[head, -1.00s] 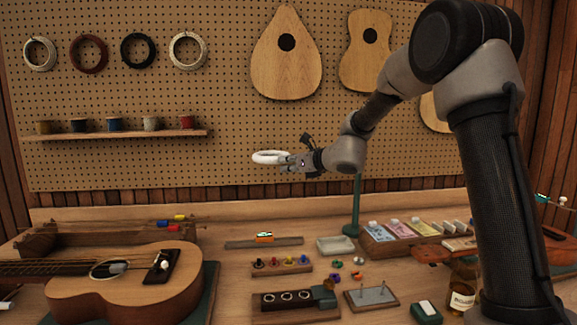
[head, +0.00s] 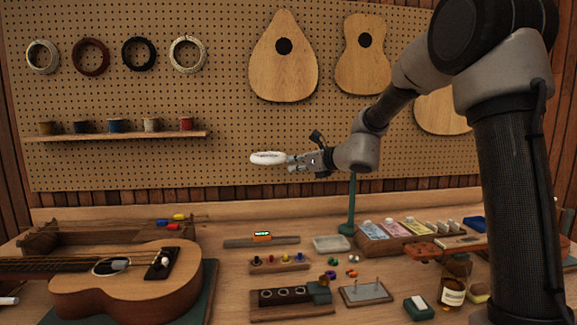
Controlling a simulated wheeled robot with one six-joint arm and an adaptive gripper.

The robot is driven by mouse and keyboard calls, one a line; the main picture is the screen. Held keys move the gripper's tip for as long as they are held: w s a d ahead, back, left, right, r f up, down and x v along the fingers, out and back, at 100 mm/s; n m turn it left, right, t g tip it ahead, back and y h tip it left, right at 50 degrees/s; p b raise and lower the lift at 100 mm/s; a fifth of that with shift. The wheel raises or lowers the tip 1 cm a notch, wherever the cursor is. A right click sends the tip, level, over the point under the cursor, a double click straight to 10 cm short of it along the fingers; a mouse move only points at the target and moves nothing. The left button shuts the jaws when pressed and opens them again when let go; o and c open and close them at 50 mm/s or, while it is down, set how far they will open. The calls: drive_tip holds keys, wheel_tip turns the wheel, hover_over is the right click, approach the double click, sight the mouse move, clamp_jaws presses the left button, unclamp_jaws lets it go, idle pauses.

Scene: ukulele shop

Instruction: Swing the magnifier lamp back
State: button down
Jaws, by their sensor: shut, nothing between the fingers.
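The magnifier lamp shows as a white ring head (head: 267,158) above the bench, in front of the pegboard. Its green post (head: 351,205) stands at the back of the bench, and its upper part is hidden behind my arm. My gripper (head: 290,160) is at the right side of the ring, level with it. Its fingers are shut with nothing between them. I cannot tell whether they touch the ring's edge.
A ukulele (head: 130,285) lies on a green mat at the left. A tuning-peg block (head: 280,262), a slotted wooden block (head: 290,300), a pin board (head: 366,293) and a bottle (head: 453,290) stand on the bench (head: 215,230). A packet box (head: 395,235) is right of the post.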

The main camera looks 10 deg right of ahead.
drive_tip(key=s+a+v, duration=0.1)
drive_tip(key=v, duration=0.6)
drive_tip(key=shift+a, duration=0.1)
